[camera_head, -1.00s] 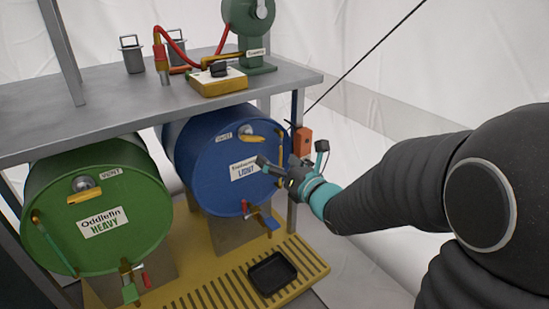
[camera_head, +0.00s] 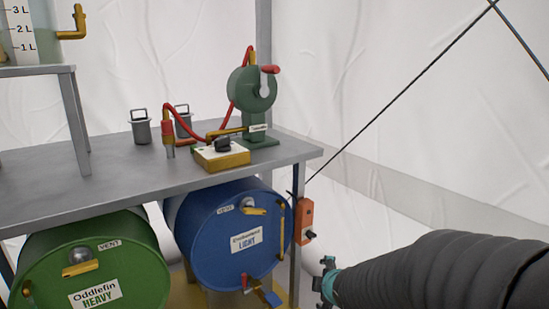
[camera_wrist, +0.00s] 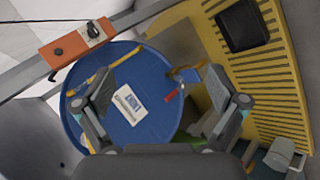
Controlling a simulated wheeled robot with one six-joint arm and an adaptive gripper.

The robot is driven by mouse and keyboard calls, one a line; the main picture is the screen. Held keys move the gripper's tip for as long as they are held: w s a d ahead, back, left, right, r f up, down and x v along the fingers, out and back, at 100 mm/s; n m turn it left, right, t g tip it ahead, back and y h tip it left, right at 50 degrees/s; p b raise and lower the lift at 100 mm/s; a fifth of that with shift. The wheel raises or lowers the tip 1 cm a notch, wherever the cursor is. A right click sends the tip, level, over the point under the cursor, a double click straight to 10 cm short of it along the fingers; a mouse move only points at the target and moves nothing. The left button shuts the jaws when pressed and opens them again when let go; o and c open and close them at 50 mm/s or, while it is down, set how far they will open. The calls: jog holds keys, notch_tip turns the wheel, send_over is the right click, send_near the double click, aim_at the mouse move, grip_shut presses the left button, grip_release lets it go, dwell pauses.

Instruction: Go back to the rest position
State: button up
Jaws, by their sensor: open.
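My gripper (camera_head: 327,277) is at the lower right of the head view, to the right of the blue drum and apart from it, partly cut off by the bottom edge. In the wrist view its two fingers (camera_wrist: 165,92) are spread open with nothing between them. The blue drum (camera_head: 205,240), labelled LIGHT, lies on its side under the metal table, and its round face (camera_wrist: 150,130) shows beyond the fingers in the wrist view.
An orange box (camera_head: 304,220) hangs on the table's right leg, close to my gripper. A green drum (camera_head: 130,265), labelled HEAVY, lies to the left. The metal table (camera_head: 90,185) carries a green hand pump (camera_head: 253,95), a yellow box (camera_head: 222,157) and two lidded cans. A taut dark cable crosses at right.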

jog(key=s+d+r+m+g+h+p, duration=0.1)
jog(key=s+d+r+m+g+p, duration=0.2)
jog(key=s+m, duration=0.4)
jog(key=s+d+r+m+g+h+p, duration=0.1)
jog(key=s+r+m+g, duration=0.1)
jog(key=s+r+m, duration=0.35)
jog(key=s+r+m+t+y+p, duration=0.1)
jog(key=s+r+m+p, duration=0.3)
jog(key=s+r, duration=0.7)
jog(key=shift+a+r+p, duration=0.2)
jog(key=shift+r+p, duration=0.15)
jog(key=shift+p, duration=0.45)
